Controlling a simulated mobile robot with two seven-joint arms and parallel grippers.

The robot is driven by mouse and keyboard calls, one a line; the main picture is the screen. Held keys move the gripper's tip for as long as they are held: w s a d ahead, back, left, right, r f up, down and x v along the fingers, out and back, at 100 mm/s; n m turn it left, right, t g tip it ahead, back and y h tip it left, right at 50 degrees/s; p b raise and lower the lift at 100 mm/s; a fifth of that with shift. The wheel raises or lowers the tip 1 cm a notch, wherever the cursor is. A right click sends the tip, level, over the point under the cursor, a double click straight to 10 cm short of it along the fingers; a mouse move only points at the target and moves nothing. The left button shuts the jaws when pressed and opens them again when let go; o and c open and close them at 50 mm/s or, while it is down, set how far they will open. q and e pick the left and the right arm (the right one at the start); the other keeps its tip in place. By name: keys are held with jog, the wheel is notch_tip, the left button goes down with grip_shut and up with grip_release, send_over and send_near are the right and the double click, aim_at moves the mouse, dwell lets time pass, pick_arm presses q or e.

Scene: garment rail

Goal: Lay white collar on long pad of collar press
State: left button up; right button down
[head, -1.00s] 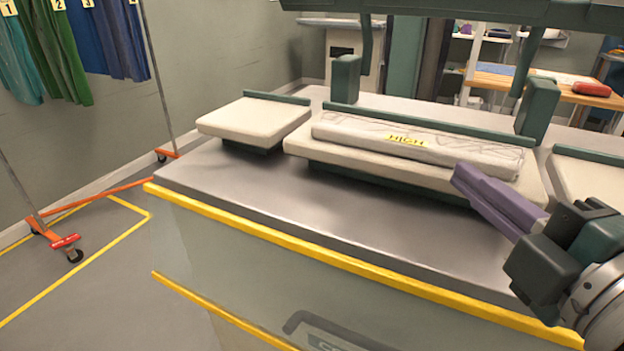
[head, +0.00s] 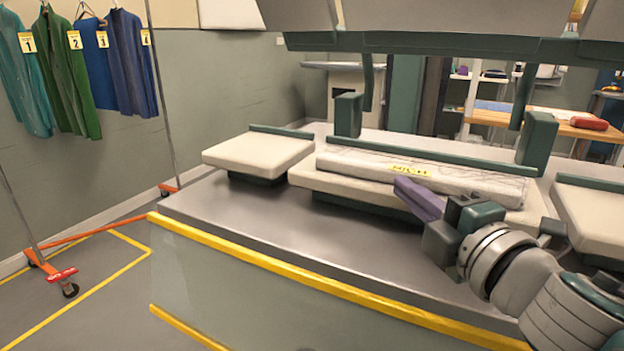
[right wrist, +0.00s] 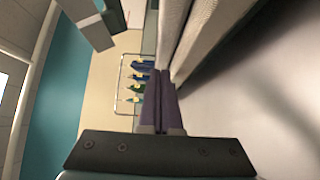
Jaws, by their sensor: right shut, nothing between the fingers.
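The long pad (head: 330,186) of the press is cream, in the middle of the grey worktop. A long, flat off-white piece (head: 365,165) with faint lines and a yellow HIGH label lies lengthwise on it; it looks like the white collar, but I cannot be sure. My right gripper (head: 404,190) has purple fingers, shut and empty, at the front edge of the piece near its label. I cannot tell whether they touch it. The fingers also show closed in the right wrist view (right wrist: 158,88), alongside a pale edge. My left gripper is not in view.
Smaller cream pads stand left (head: 258,152) and right (head: 595,215) of the long pad. The press's raised upper part (head: 440,45) overhangs, with green posts (head: 537,142) behind the pad. A rail with numbered shirts (head: 75,75) is at left. The front worktop is mostly clear.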

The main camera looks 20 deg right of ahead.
jog(key=shift+w+d, duration=0.45)
jog(key=shift+d, duration=0.05)
jog(key=shift+w+d, duration=0.55)
jog(key=shift+d, duration=0.15)
